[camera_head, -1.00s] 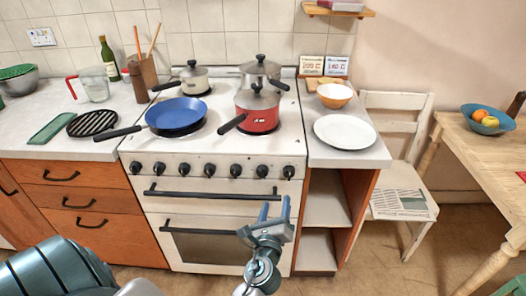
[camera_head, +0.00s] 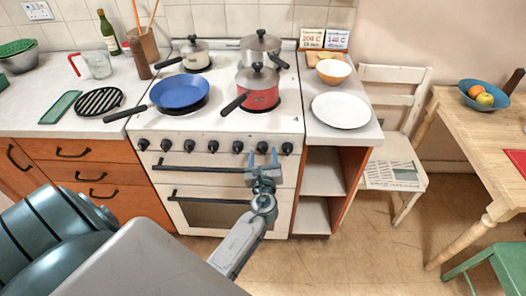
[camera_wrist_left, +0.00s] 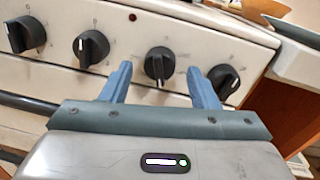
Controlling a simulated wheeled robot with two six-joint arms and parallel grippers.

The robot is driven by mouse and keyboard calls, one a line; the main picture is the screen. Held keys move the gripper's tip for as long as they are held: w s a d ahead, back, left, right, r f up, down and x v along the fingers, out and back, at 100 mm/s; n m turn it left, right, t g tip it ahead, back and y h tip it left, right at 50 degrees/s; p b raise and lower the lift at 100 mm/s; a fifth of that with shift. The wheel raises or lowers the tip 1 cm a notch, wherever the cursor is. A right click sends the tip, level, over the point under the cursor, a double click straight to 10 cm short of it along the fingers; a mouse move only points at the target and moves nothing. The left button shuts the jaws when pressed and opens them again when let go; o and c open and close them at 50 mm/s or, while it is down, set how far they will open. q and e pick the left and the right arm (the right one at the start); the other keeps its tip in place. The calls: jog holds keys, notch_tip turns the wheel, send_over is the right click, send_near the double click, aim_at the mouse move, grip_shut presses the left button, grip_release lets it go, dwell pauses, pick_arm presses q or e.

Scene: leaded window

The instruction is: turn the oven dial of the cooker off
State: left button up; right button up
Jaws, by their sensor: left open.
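The cooker (camera_head: 222,125) is cream-white, with a row of several black dials along its front panel. My left gripper (camera_head: 263,154) is open in front of the second dial from the right (camera_head: 262,148). I cannot tell whether the fingers touch the dial. The dial labels are too small to read. My right gripper is not in view.
A dark oven handle (camera_head: 205,169) runs below the dials. A white plate (camera_head: 341,110) is on the right counter. The floor in front is clear.

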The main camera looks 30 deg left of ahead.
pick_arm(q)
jog(key=shift+w+a, duration=0.35)
jog(key=shift+w, duration=0.1)
jog(key=c, duration=1)
